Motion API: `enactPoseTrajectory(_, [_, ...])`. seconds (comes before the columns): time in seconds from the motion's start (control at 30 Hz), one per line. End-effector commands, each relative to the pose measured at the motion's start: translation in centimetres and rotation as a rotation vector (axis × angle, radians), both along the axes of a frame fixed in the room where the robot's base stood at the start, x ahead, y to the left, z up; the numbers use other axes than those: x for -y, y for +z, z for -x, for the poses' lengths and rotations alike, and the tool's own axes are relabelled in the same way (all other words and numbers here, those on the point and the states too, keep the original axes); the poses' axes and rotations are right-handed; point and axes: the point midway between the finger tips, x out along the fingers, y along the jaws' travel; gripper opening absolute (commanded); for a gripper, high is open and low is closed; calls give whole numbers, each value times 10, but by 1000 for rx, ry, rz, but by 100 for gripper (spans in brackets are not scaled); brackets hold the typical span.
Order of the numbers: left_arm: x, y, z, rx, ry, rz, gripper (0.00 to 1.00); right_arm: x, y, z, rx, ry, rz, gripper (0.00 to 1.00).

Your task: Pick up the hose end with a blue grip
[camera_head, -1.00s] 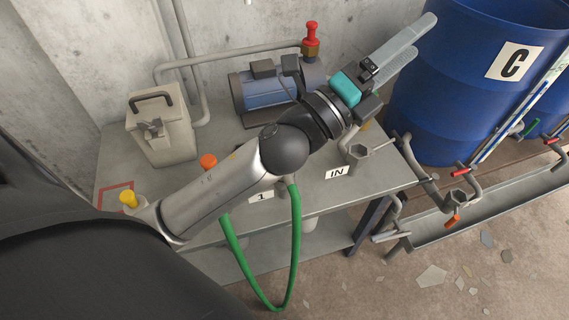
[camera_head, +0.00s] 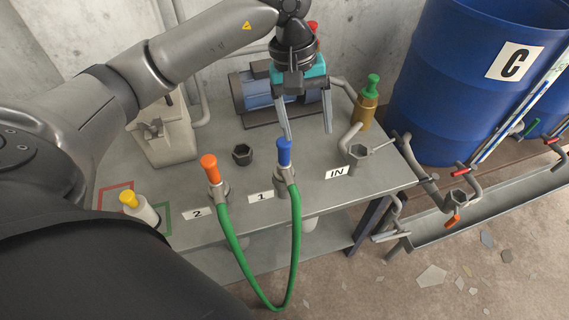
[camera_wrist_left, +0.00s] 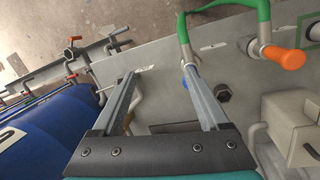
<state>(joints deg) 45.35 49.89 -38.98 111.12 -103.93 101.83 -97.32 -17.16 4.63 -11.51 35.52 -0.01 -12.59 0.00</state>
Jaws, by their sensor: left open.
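The hose end with a blue grip (camera_head: 284,152) stands upright at the label "1" on the grey table. A green hose (camera_head: 296,220) hangs from it in a loop over the table's front edge to the hose end with an orange grip (camera_head: 209,168) at "2". My left gripper (camera_head: 308,134) is open and empty, pointing down just behind and above the blue grip. In the left wrist view the blue grip (camera_wrist_left: 184,83) shows only partly, close beside the right finger, which hides part of it. My right gripper is not in view.
An "IN" port (camera_head: 357,154) is at right. A blue barrel (camera_head: 450,90) stands beyond.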

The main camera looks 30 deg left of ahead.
Motion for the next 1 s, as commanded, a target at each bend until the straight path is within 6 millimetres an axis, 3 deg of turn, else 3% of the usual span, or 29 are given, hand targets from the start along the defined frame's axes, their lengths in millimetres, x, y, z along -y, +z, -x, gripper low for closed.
enactPoseTrajectory(0.03, [-19, 3, -2, 0, -7, -71, 78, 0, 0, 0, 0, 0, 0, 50])
enactPoseTrajectory(0.1, [-37, 7, -2, -8, -16, -142, 78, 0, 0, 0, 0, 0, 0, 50])
enactPoseTrajectory(0.23, [-53, 6, 0, -19, -23, -206, 78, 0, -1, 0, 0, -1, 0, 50])
enactPoseTrajectory(0.63, [-54, -71, 1, -25, -24, -211, 78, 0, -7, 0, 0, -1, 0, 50])
enactPoseTrajectory(1.0, [-51, -104, -1, -23, -25, -208, 78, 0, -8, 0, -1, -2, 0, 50])
